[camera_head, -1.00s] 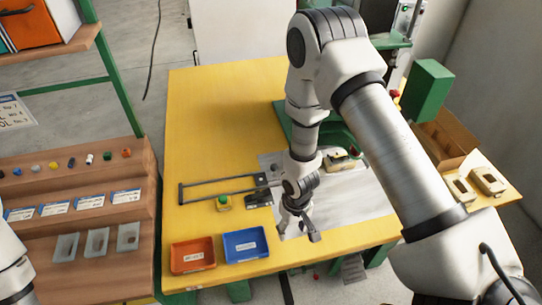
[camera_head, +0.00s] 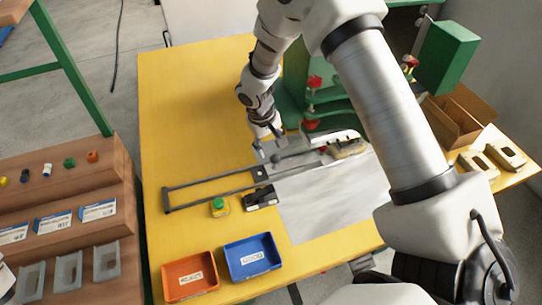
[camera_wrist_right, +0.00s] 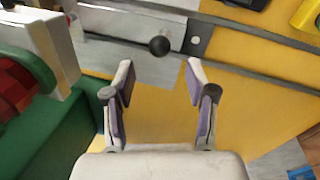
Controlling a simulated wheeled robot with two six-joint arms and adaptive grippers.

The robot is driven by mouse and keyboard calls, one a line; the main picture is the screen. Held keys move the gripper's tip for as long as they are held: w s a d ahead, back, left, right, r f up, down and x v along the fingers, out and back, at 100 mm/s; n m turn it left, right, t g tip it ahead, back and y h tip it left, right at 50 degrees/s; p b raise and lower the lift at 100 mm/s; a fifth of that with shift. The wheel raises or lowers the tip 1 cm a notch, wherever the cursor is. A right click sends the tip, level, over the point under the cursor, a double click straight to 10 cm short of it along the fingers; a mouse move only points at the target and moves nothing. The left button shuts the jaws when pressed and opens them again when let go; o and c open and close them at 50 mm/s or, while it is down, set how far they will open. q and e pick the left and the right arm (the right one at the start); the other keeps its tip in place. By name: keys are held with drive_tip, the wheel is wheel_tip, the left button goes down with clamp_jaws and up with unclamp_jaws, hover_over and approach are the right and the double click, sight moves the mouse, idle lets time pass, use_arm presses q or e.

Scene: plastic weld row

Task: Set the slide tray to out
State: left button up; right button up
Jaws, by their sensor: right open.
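The slide tray (camera_wrist_right: 127,22) is a flat grey plate on two dark rails, with a round black knob (camera_wrist_right: 159,46) near its end. In the head view the rails (camera_head: 212,186) run left from the green press, and their left stretch is bare. The tray is at the press end. My right gripper (camera_head: 268,148) is open and empty over the table beside the knob. In the right wrist view its fingers (camera_wrist_right: 159,85) are apart, with the knob ahead of the gap and not between the pads. My left gripper is out of view.
The green press (camera_head: 345,110) with red parts stands close to the right gripper. A green button box (camera_head: 219,207) and a black device (camera_head: 261,198) sit before the rails. Orange (camera_head: 190,276) and blue (camera_head: 252,257) bins stand in front. The yellow table's back left is clear.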

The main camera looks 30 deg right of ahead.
sight(274, 157)
drive_tip(key=f, duration=0.3)
drive_tip(key=d+f, duration=0.1)
drive_tip(key=f, duration=0.2)
drive_tip(key=shift+d+p, duration=0.1)
drive_tip(key=shift+p, duration=0.25)
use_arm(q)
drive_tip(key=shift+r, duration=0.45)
use_arm(e)
drive_tip(key=shift+s, duration=0.1)
clamp_jaws()
